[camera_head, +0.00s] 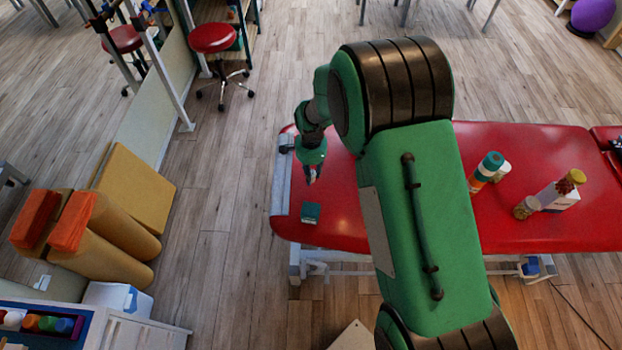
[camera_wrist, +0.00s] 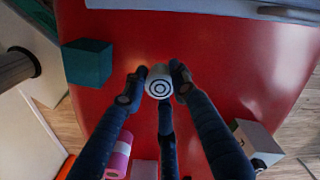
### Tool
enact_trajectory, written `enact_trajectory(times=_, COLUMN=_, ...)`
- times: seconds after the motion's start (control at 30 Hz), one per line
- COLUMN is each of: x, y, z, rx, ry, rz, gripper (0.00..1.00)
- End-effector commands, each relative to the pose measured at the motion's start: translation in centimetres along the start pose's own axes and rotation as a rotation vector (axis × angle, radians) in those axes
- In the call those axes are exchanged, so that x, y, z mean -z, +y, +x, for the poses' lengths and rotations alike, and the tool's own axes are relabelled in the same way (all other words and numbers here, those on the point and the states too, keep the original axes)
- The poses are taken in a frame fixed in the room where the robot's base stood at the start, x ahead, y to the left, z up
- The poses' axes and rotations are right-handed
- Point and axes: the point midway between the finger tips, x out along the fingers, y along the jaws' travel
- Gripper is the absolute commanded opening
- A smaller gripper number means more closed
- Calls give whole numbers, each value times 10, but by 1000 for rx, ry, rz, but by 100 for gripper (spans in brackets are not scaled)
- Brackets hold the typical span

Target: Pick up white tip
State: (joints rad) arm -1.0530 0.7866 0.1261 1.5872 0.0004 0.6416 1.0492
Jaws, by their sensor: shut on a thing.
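The white tip (camera_wrist: 159,88) is a small white round piece with dark concentric rings on its face. In the wrist view it sits between the fingertips of my gripper (camera_wrist: 157,76), which is shut on it. The red table top lies behind it; I cannot tell whether the tip touches the table. In the head view my gripper (camera_head: 313,174) is over the left end of the red treatment table (camera_head: 345,220). The tip is too small to make out clearly there.
A teal box (camera_head: 310,212) lies near the table's left front corner, and it shows left of my gripper in the wrist view (camera_wrist: 87,63).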

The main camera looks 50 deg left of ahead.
Motion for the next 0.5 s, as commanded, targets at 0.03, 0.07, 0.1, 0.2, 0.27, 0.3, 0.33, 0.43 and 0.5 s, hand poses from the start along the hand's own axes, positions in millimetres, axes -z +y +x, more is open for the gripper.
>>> enact_trajectory(times=0.03, x=0, y=0, z=-9, rx=2, ry=1, rz=0, gripper=9)
enact_trajectory(times=0.07, x=0, y=-1, z=-14, rx=2, ry=1, rz=0, gripper=9)
enact_trajectory(times=0.1, x=0, y=-1, z=-19, rx=2, ry=2, rz=0, gripper=9)
enact_trajectory(times=0.2, x=0, y=0, z=-28, rx=0, ry=0, rz=0, gripper=9)
enact_trajectory(times=0.27, x=0, y=0, z=-32, rx=0, ry=0, rz=0, gripper=9)
enact_trajectory(times=0.3, x=0, y=0, z=-34, rx=0, ry=1, rz=0, gripper=9)
enact_trajectory(times=0.33, x=0, y=0, z=-36, rx=0, ry=1, rz=0, gripper=9)
enact_trajectory(times=0.43, x=0, y=0, z=-37, rx=0, ry=0, rz=0, gripper=9)
enact_trajectory(times=0.5, x=0, y=0, z=-37, rx=0, ry=0, rz=0, gripper=9)
